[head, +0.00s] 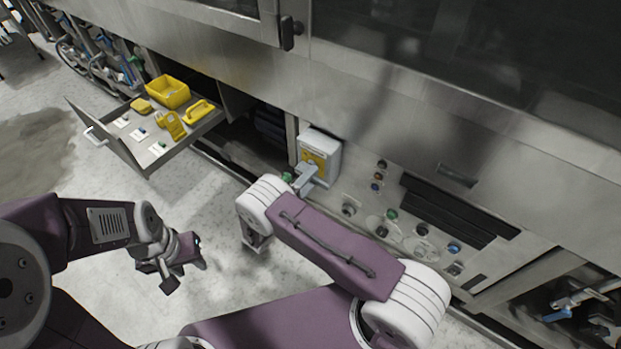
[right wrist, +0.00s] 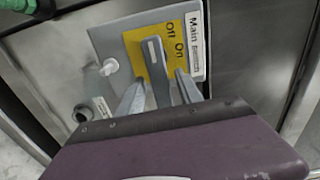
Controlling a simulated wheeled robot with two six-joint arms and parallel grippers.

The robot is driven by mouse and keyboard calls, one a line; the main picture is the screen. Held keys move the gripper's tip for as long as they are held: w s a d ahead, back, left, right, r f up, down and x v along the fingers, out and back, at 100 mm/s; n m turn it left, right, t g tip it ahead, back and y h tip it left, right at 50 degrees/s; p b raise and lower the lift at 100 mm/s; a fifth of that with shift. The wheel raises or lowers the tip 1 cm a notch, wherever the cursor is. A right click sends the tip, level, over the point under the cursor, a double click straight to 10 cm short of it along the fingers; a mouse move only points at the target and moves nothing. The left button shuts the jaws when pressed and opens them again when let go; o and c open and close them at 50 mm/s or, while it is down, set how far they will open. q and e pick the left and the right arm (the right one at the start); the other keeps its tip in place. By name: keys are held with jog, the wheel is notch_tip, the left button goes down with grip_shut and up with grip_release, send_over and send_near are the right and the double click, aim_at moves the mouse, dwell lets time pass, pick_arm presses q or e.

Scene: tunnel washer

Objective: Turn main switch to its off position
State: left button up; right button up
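The main switch is a light grey box (head: 320,151) with a yellow plate, on the machine front right of the open drawer. In the right wrist view its yellow plate (right wrist: 134,46) reads "Off" and "On", beside a white "Main" label (right wrist: 195,47). A grey lever (right wrist: 154,62) stands over the plate, its tip by the "Off" side. My right gripper (right wrist: 160,90) is open, with one finger on each side of the lever and gaps visible. In the head view its fingers are partly hidden at the box. My left gripper (head: 178,268) hangs over the floor, away from the switch; its opening is unclear.
An open drawer (head: 150,157) with yellow items, including a yellow bin (head: 167,92), juts out at the left. Knobs and buttons (head: 391,215) sit on the panel right of the switch. A white peg (right wrist: 109,67) is on the box. Floor between arm and drawer is clear.

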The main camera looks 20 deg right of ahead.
jog(key=p+v, duration=0.1)
jog(key=v, duration=0.8)
dwell(0.4)
